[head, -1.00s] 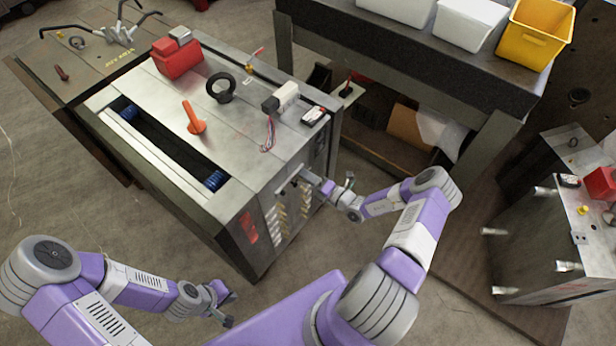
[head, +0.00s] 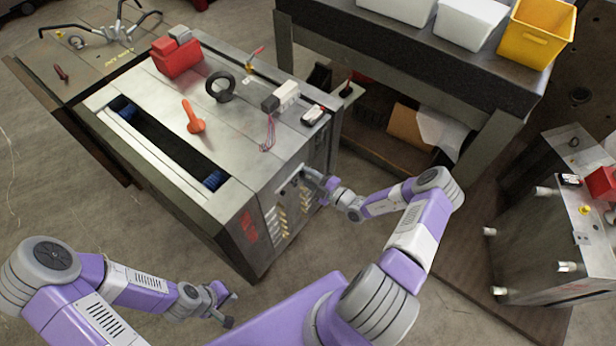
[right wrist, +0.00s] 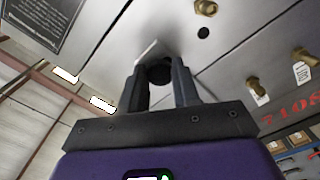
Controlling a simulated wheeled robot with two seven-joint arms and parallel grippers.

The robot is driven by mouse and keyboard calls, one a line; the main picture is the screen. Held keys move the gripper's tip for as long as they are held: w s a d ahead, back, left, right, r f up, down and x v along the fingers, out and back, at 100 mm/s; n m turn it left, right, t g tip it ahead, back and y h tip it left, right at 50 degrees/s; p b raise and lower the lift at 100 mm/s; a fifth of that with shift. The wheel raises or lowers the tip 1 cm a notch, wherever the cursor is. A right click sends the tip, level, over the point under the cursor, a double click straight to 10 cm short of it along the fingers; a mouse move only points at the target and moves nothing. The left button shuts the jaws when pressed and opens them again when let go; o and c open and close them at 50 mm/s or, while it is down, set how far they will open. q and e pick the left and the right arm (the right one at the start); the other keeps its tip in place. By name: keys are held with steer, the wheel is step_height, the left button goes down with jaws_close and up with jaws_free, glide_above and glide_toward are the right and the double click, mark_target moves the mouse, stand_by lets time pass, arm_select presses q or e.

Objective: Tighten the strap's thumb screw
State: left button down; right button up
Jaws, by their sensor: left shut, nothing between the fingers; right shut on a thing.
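The mould base (head: 255,205) is a large grey steel block with an open slot in its top. My right gripper (head: 306,176) is at its right-hand side face, near the upper edge. In the right wrist view its two dark fingers (right wrist: 160,85) are shut on a small black round thumb screw (right wrist: 159,72). A pale angular piece, seemingly the strap (right wrist: 149,50), shows just behind the screw against the steel face; most of it is hidden. My left gripper (head: 231,309) is shut and empty, low over the floor, apart from the mould.
Brass fittings (right wrist: 206,7) stick out of the face near my right gripper. On the mould top are an orange handle (head: 194,118), a black ring (head: 221,86) and a red block (head: 176,58). A bench with bins (head: 535,40) stands behind; another mould (head: 535,240) stands right.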

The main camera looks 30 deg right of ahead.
steer(key=shift+s+f+m, duration=0.1)
steer(key=shift+m, duration=0.5)
steer(key=o, duration=1.1)
steer(key=shift+c, duration=0.2)
steer(key=shift+d, duration=0.1)
steer(key=v, duration=0.7)
steer(key=shift+s+p, duration=0.25)
steer(key=shift+p, duration=0.2)
